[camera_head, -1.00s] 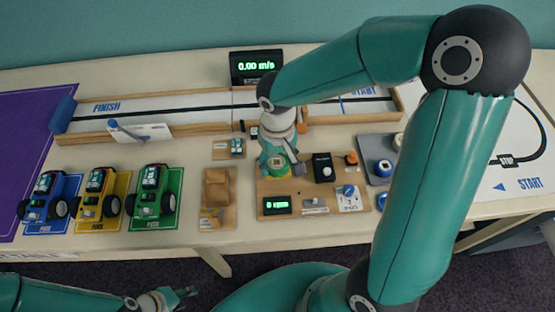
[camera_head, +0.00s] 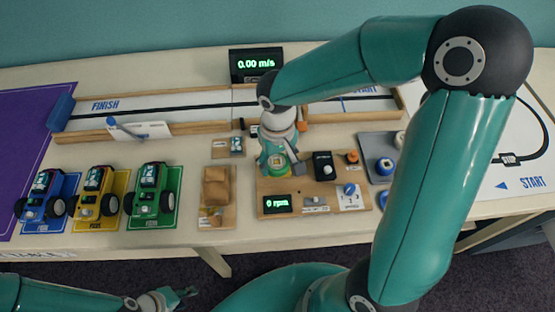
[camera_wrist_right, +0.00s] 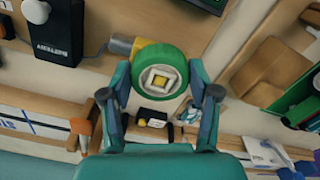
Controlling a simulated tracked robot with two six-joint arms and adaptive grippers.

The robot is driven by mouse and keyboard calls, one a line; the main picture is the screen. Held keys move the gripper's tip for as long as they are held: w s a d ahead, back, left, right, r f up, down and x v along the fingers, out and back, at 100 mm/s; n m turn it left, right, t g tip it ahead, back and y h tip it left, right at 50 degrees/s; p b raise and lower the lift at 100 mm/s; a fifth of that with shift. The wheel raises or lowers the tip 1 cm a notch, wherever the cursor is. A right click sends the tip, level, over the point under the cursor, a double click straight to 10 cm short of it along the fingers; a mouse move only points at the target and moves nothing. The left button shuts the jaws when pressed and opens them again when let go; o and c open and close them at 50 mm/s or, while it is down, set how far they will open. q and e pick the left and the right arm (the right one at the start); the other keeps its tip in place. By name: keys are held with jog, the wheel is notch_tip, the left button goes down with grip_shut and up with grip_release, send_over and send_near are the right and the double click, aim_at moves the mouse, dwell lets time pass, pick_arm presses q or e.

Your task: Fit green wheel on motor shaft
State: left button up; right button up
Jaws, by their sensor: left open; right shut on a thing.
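The green wheel (camera_wrist_right: 160,58) has a pale square hub with a yellow middle. My right gripper (camera_wrist_right: 160,92) is shut on it, with one finger at each side. In the head view, my right gripper (camera_head: 277,160) points down over the left back part of the wooden motor board (camera_head: 264,186). The grey and yellow motor (camera_wrist_right: 122,45) lies right beside the wheel in the wrist view. The shaft is hidden, so I cannot tell whether the wheel sits on it. My left gripper (camera_head: 178,297) is open and empty, low in front of the table.
The board carries an rpm display (camera_head: 277,204) reading 0, a black battery box (camera_head: 323,166) and a blue knob (camera_head: 349,190). A wooden stand (camera_head: 216,187) is left of it, then three toy cars. A grey tray (camera_head: 373,149) is to the right. The track runs behind.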

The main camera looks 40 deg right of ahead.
dwell(0.3)
jog(key=o, duration=1)
jog(key=shift+o, duration=0.9)
jog(key=shift+r+p, duration=2.95)
jog(key=shift+r, duration=1)
